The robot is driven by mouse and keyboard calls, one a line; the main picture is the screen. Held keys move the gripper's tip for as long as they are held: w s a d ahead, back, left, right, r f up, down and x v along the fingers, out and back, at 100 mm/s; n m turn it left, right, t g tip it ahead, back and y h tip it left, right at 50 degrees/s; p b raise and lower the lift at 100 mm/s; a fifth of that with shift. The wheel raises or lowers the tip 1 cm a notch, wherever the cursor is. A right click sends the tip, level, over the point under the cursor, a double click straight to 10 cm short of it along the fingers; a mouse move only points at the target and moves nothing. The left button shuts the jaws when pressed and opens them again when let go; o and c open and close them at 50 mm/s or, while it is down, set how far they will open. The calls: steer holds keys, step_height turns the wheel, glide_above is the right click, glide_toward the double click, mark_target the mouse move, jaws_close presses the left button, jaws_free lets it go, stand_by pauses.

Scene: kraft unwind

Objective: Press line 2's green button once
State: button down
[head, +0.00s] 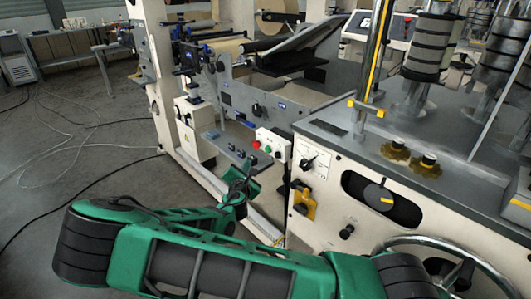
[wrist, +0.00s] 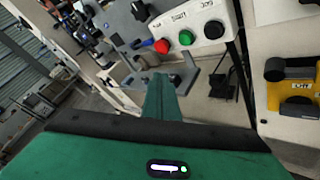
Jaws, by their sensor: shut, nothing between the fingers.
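A white button box (head: 273,137) is mounted on the machine's side in the head view. It carries a red button, a green button (head: 267,149) and a black button in a row. In the wrist view the box (wrist: 190,20) is at the top, with the green button (wrist: 186,37) between the red (wrist: 162,46) and black (wrist: 214,29) ones. Small labels above them are too blurred to read with certainty. My gripper (head: 241,183) is shut and empty, below and left of the box. In the wrist view its narrow green end (wrist: 160,80) shows below the buttons, apart from them.
A cabinet with a yellow-and-black switch (head: 303,204), a dark knob (head: 378,194) and a handwheel (head: 450,262) stands to the right. Machine rollers and a grey panel (head: 255,105) rise behind the box. Cables (head: 80,150) lie on the open floor at left.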

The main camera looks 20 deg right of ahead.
mark_target(268, 149)
steer(key=shift+w+a+r+n+t, duration=0.2)
steer(key=shift+w+a+n+t, duration=0.1)
steer(key=shift+a+n, duration=0.35)
steer(key=w+d, duration=0.3)
steer(key=d, duration=0.5)
steer(key=shift+d, duration=0.25)
stand_by(2.0)
steer(key=shift+d, duration=0.25)
steer(key=shift+w+d, duration=0.25)
steer(key=shift+d, duration=0.2)
stand_by(0.8)
steer(key=shift+a, duration=0.1)
steer(key=shift+s+a, duration=0.35)
steer(key=shift+a, duration=0.4)
